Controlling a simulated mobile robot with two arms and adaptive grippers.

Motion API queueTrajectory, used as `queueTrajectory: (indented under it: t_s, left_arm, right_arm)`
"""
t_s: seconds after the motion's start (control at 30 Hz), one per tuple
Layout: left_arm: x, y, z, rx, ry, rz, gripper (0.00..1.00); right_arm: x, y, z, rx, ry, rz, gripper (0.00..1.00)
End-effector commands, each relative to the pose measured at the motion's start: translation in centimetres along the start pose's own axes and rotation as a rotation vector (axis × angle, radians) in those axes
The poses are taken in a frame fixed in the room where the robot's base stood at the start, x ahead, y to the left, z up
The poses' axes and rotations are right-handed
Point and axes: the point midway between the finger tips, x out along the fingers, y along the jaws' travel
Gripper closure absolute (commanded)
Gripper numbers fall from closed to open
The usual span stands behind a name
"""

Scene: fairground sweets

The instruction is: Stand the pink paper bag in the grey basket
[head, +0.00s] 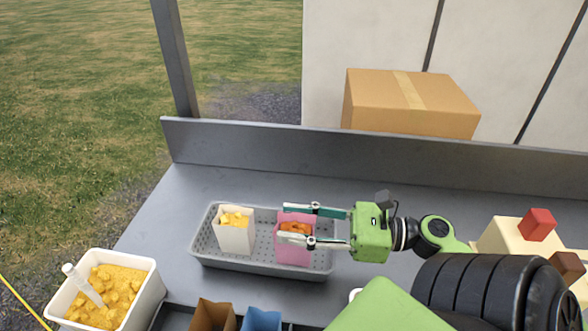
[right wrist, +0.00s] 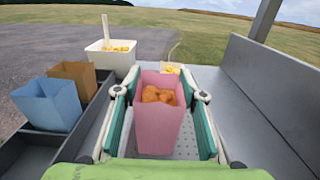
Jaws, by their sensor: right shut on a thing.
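The pink paper bag (head: 293,252) holds orange pieces and stands upright at the right part of the grey basket (head: 207,254). My right gripper (head: 300,226) is shut on the pink bag, one finger on each side. In the right wrist view the bag (right wrist: 158,130) sits between the two green-padded fingers (right wrist: 160,120), with the basket's perforated floor (right wrist: 187,147) beside its base. Whether the bag's base touches the basket floor is hard to tell. A white paper bag (head: 235,238) with yellow pieces stands in the left part of the basket. My left gripper is not in view.
A white tub (head: 152,290) of yellow pieces with a scoop is at the lower left. Brown (head: 212,316) and blue (head: 262,320) empty bags stand in a dark holder at the front. A cardboard box (head: 405,105) is behind the back ledge. The counter behind the basket is clear.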

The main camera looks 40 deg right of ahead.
Motion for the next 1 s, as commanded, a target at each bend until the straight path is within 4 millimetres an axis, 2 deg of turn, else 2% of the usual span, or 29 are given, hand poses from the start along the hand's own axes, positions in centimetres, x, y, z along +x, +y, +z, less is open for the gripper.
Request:
queueTrajectory:
  t_s: [0.23, 0.57, 0.6, 0.67, 1.0]
  left_arm:
    - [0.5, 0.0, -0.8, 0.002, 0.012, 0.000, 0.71]
    - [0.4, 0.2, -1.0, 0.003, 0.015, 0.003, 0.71]
    - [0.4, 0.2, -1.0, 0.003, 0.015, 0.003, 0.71]
    - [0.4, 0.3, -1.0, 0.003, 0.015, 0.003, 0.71]
    - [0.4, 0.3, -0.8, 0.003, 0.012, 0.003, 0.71]
  right_arm:
    - [0.0, 0.0, -3.3, 0.003, -0.001, 0.000, 0.75]
    - [0.0, 0.0, -3.6, 0.002, -0.001, 0.000, 0.75]
    - [0.0, 0.0, -3.6, 0.001, 0.000, 0.000, 0.57]
    - [0.0, 0.0, -3.6, 0.001, 0.000, 0.000, 0.45]
    - [0.0, 0.0, -3.5, 0.000, 0.000, 0.001, 0.45]
